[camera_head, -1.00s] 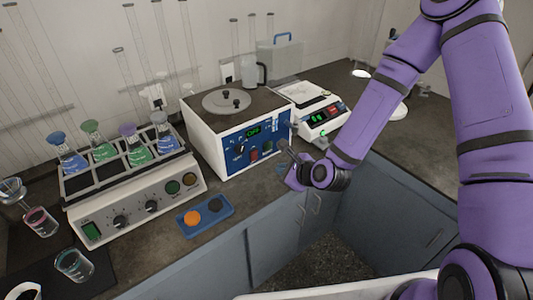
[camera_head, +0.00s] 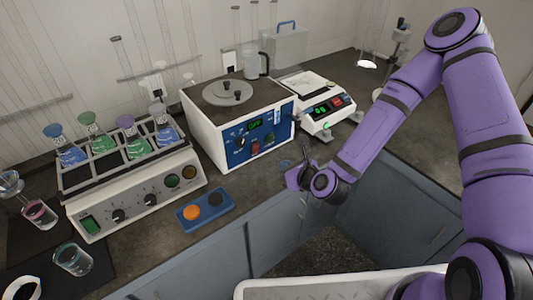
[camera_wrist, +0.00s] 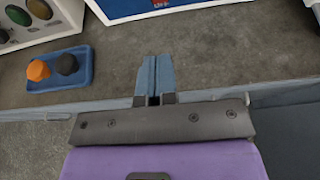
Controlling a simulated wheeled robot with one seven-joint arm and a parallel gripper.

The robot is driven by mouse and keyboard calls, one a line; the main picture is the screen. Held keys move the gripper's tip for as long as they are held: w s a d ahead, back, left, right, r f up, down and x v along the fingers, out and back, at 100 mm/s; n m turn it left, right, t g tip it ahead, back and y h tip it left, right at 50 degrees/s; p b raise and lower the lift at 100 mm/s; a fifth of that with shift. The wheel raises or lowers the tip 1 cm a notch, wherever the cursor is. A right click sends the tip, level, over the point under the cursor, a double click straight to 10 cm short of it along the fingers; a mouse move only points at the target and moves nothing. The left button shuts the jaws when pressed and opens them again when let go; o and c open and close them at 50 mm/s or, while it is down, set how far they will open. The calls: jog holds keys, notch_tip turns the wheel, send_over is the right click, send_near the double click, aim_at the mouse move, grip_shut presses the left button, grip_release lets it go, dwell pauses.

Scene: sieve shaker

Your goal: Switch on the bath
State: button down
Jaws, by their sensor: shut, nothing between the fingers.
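The bath (camera_head: 236,118) is a white box with a round grey lid on top and a blue front panel in the head view. Its panel has a small green-lit display that seems to read OFF, a dark knob, and a red switch (camera_head: 255,146). In the wrist view only the lower edge of the bath (camera_wrist: 115,8) shows at the top. My gripper (camera_head: 285,164) is in front of the bath's right side, low over the counter, apart from the panel. Its blue-grey fingers in the wrist view (camera_wrist: 155,62) are together and empty.
A shaker (camera_head: 135,195) with coloured flasks stands left of the bath. A blue tray (camera_head: 206,210) with an orange and a dark round piece lies in front. A balance (camera_head: 325,118) stands to the right. Counter between the tray and my gripper is clear.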

send_near(256, 147)
jog(key=f, duration=0.1)
jog(key=w+a+f, duration=0.1)
jog(key=f, duration=0.2)
jog(key=shift+w+a+f, duration=0.1)
jog(key=shift+w+a, duration=0.05)
jog(key=shift+w, duration=0.1)
jog(key=w+a, duration=0.1)
jog(key=w+r, duration=0.1)
jog(key=shift+w+a, duration=0.3)
jog(key=shift+a, duration=0.05)
jog(key=shift+w+a+r, duration=0.1)
jog(key=shift+w+a, duration=0.2)
jog(key=shift+w, duration=0.1)
jog(key=shift+w+a+r+g, duration=0.1)
jog(key=shift+w+r+g, duration=0.1)
jog(key=shift+w+g, duration=0.15)
jog(key=shift+s, duration=0.1)
jog(key=shift+r, duration=0.8)
